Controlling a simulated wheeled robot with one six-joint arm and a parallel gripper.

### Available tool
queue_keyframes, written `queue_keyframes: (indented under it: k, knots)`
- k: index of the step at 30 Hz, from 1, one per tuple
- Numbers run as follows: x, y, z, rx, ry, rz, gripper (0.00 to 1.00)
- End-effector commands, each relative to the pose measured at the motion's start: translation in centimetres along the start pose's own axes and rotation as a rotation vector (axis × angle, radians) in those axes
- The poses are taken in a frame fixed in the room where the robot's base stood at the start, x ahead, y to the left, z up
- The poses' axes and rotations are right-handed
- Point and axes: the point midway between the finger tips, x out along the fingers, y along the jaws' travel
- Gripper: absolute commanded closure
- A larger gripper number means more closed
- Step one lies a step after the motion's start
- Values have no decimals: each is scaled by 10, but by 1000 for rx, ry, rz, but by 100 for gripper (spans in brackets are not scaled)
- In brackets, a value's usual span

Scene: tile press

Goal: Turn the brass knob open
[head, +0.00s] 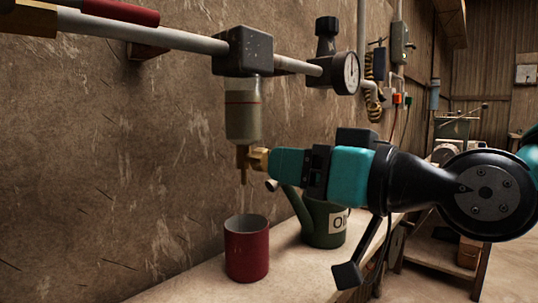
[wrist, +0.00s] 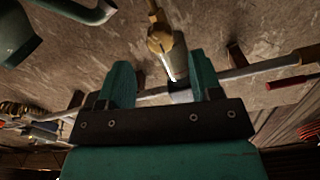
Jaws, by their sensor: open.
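The brass knob (head: 259,158) is on the right side of a brass drain valve (head: 243,163), under a cloudy glass bowl (head: 242,118) that hangs from a dark block on the wall pipe. My gripper (head: 272,161) comes in from the right, roughly level, with its teal fingertips right at the knob. In the wrist view, the knob (wrist: 160,41) shows between the lines of the two spread fingers (wrist: 159,62), near their tips. The fingers are open, with a gap on each side of the knob. I cannot tell whether either finger touches it.
A red cup (head: 246,250) stands on the bench (head: 200,285) below the valve. A green oil can (head: 324,222) stands right of it, under my gripper, its spout rising close by. A pressure gauge (head: 346,73) is on the pipe above. The wall (head: 100,150) is close behind.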

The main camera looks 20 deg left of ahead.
Motion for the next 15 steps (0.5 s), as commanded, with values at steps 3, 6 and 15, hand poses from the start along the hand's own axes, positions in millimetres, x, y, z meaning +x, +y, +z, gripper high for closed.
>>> queue_keyframes:
  k: [3,6,15]
  knots:
    - [24,-1,0,0,-2,-2,41]
    - [37,0,0,-1,-1,-1,41]
    - [51,0,0,0,0,1,41]
